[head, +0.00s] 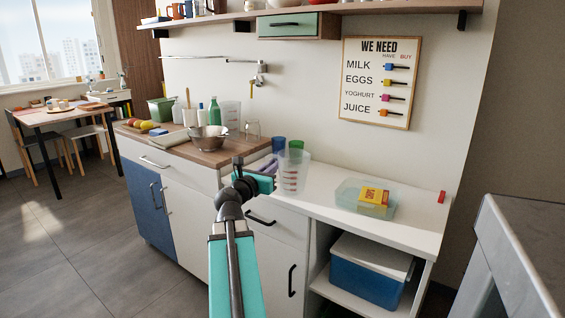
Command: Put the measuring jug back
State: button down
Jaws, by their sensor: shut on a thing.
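The measuring jug (293,174) is a clear, upright vessel with red markings, in the middle of the head view. My gripper (272,171) is at its left side and is shut on it. The fingertips are small and partly hidden, so the exact grip point is unclear. The jug shows against the lower white worktop (332,170) near its front edge; I cannot tell whether its base touches it.
A blue cup (279,144) and a green cup (296,146) show just behind the jug. A clear tub (352,197) with a yellow packet (373,196) stands to the right. The raised wooden counter (190,146) at left holds a metal colander (208,138) and bottles.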

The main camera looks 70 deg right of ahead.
jog(key=shift+d+p, duration=0.6)
jog(key=shift+p, duration=3.7)
jog(key=d+f, duration=0.1)
jog(key=d, duration=0.8)
jog(key=shift+w+d, duration=0.15)
jog(key=shift+w, duration=0.05)
jog(key=shift+f, duration=0.1)
jog(key=shift+d+f+b, duration=0.25)
jog(key=shift+d+f, duration=0.1)
jog(key=shift+f, duration=0.6)
jog(key=shift+d+f+b, duration=0.25)
jog(key=shift+d+f, duration=0.05)
jog(key=shift+f, duration=0.6)
jog(key=shift+f, duration=0.2)
jog(key=c, duration=1.8)
grip_release()
jog(key=shift+r, duration=0.1)
jog(key=shift+c, duration=0.2)
jog(key=shift+r, duration=0.15)
